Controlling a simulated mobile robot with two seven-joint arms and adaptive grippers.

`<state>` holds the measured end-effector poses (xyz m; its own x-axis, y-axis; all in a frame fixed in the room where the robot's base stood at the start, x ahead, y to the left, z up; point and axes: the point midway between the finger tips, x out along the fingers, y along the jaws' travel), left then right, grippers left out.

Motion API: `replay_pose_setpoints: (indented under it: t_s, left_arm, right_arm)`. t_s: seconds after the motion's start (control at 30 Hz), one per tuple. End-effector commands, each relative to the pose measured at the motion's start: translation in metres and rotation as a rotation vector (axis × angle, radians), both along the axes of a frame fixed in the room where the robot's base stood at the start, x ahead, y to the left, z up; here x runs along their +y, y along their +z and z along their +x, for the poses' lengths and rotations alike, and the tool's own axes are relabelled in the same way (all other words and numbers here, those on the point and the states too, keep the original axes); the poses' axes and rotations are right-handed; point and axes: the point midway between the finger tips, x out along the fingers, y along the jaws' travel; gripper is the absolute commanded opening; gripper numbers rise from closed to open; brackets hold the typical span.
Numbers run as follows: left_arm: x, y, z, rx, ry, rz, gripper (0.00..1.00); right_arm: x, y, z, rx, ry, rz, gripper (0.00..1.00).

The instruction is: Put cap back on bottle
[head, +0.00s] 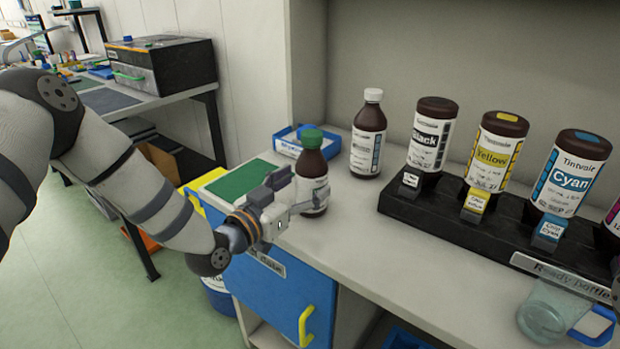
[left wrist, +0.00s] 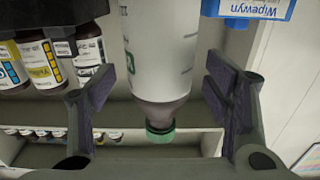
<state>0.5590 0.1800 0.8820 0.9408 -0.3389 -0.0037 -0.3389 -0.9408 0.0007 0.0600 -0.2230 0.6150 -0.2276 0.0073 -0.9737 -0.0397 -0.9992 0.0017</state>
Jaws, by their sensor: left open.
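A brown bottle (head: 313,186) with a white label stands upright near the counter's left part. A green cap (head: 311,139) sits on its neck. My left gripper (head: 294,196) is beside this bottle at its lower half, with its fingers open. In the left wrist view, the bottle (left wrist: 160,55) and its green cap (left wrist: 160,135) appear inverted between the two spread fingers, with a gap on each side. A second brown bottle (head: 367,145) with a white cap (head: 373,95) stands behind to the right. My right gripper is not in view.
A black rack (head: 450,215) holds several inverted ink bottles at the right. A clear jug (head: 550,308) with a blue handle is at the lower right. A green mat (head: 240,180) and blue Wipewyn box (head: 290,143) lie left and behind. The counter's front middle is clear.

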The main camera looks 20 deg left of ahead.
Motion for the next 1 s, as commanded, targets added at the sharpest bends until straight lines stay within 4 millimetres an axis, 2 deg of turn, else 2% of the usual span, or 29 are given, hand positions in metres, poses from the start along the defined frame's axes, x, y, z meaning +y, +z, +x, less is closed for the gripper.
replay_pose_setpoints:
  t_s: [0.03, 0.2, 0.4, 0.57, 1.0]
  left_arm:
    - [0.005, 0.007, -0.012, -0.007, 0.000, 0.000, 0.71]
    - [0.018, 0.007, -0.049, -0.008, 0.002, -0.001, 0.71]
    - [0.028, 0.004, -0.077, -0.005, 0.000, -0.001, 0.71]
    - [0.030, 0.002, -0.083, -0.003, 0.000, 0.000, 0.71]
    - [0.030, 0.002, -0.083, -0.002, 0.000, 0.000, 0.71]
  right_arm:
    - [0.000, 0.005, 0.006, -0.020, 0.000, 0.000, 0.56]
    - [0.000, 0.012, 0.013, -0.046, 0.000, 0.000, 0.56]
    - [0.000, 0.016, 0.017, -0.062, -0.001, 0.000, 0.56]
    - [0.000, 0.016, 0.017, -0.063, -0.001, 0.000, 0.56]
    - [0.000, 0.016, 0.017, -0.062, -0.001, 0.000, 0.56]
